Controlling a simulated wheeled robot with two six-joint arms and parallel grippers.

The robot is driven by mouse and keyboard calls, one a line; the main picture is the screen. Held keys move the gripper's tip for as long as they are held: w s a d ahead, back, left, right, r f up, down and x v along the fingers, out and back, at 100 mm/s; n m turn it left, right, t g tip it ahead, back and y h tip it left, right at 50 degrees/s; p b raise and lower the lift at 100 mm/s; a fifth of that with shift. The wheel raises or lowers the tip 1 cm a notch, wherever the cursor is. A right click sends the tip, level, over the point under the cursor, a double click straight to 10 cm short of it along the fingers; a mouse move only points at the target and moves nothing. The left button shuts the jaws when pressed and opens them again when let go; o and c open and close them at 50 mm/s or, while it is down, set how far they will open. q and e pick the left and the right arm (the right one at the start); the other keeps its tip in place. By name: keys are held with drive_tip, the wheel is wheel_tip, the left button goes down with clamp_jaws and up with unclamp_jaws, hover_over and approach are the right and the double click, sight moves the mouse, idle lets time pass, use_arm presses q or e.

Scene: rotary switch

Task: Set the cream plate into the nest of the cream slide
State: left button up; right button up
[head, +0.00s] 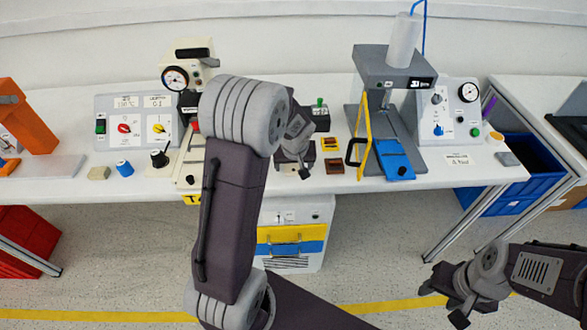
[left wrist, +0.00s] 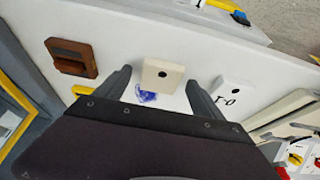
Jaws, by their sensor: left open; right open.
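The cream plate (left wrist: 162,76), a small square with a dark round hole, lies on the white bench top in the left wrist view. My left gripper (left wrist: 157,84) is open, with a finger on each side of the plate and gaps between. In the head view my left gripper (head: 301,165) is over the front of the bench and hides the plate. The cream slide (head: 189,172) is left of my left arm, under the cream press with a dial; my arm covers part of it. Its nest cannot be made out. My right gripper (head: 456,300) is open and empty, low at the right, away from the bench.
A brown plate (left wrist: 72,58) lies left of the cream plate, and a white marked block (left wrist: 232,97) lies to its right. A black knob (head: 159,158) stands left of the cream slide.

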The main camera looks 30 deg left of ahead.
sight(294, 168)
use_arm(q)
drive_tip(key=shift+s, duration=0.1)
drive_tip(key=c, duration=1.5)
drive_tip(key=shift+o, duration=0.2)
drive_tip(key=shift+r, duration=0.1)
wheel_tip(294, 168, up, 5)
drive_tip(key=shift+f+p, duration=0.2)
drive_tip(key=shift+p, duration=0.6)
drive_tip(key=s+d+r, duration=0.6)
drive_tip(key=s+d, duration=0.1)
drive_tip(key=d, duration=0.1)
drive_tip(key=shift+s+d+r, duration=0.15)
drive_tip(key=shift+s+d, duration=0.2)
drive_tip(key=shift+s, duration=0.05)
